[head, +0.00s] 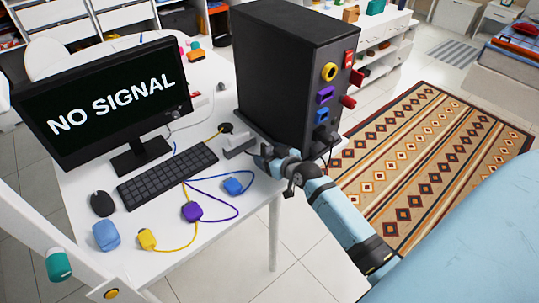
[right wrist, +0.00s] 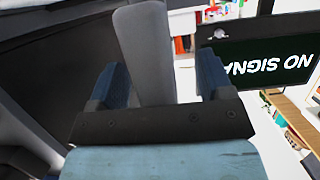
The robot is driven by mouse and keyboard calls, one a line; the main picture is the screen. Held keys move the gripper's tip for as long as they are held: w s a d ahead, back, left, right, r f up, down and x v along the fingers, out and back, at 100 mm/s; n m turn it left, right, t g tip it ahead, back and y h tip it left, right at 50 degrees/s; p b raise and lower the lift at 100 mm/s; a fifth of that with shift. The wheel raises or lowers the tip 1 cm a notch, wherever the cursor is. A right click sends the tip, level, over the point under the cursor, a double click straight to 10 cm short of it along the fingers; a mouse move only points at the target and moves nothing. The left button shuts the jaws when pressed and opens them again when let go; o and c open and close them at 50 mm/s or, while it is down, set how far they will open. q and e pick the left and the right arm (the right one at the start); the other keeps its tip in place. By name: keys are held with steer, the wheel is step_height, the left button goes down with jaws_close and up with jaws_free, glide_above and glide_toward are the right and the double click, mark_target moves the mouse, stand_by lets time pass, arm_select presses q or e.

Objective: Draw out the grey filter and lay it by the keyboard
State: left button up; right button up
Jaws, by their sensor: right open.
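The grey filter (head: 238,144) is a light grey block at the foot of the black computer tower (head: 290,75), to the right of the keyboard (head: 167,177). I cannot tell whether part of it is still inside the tower. My right gripper (head: 266,157) is right beside it. In the right wrist view the open right gripper (right wrist: 163,78) has a grey bar, which looks like the filter (right wrist: 144,45), between its two fingers. The bar is nearer the left finger, with a gap to the right finger. My left gripper is not in view.
The white desk (head: 225,208) holds a monitor (head: 105,100), a black mouse (head: 102,203), and yellow (head: 147,239), purple (head: 192,212) and blue (head: 233,186) plugs on cables. Coloured ports line the tower's right face. Some bare desk lies right of the keyboard.

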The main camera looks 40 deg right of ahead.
mark_target(270, 149)
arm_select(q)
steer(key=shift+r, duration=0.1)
arm_select(e)
steer(key=shift+s+r+p, duration=0.3)
steer(key=shift+r+p, duration=0.45)
steer(key=shift+p, duration=0.1)
steer(key=shift+s+d+r+p, duration=0.1)
steer(key=shift+s+r+p, duration=0.45)
steer(key=shift+r+p, duration=0.35)
steer(key=s+r+p, duration=0.1)
steer(key=r+p, duration=0.1)
steer(key=shift+s+r+p, duration=0.1)
steer(key=shift+s+p, duration=0.1)
steer(key=shift+p, duration=0.2)
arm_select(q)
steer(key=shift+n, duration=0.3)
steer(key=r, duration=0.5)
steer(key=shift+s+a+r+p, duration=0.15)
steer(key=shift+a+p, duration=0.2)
arm_select(e)
steer(key=shift+s+r, duration=0.35)
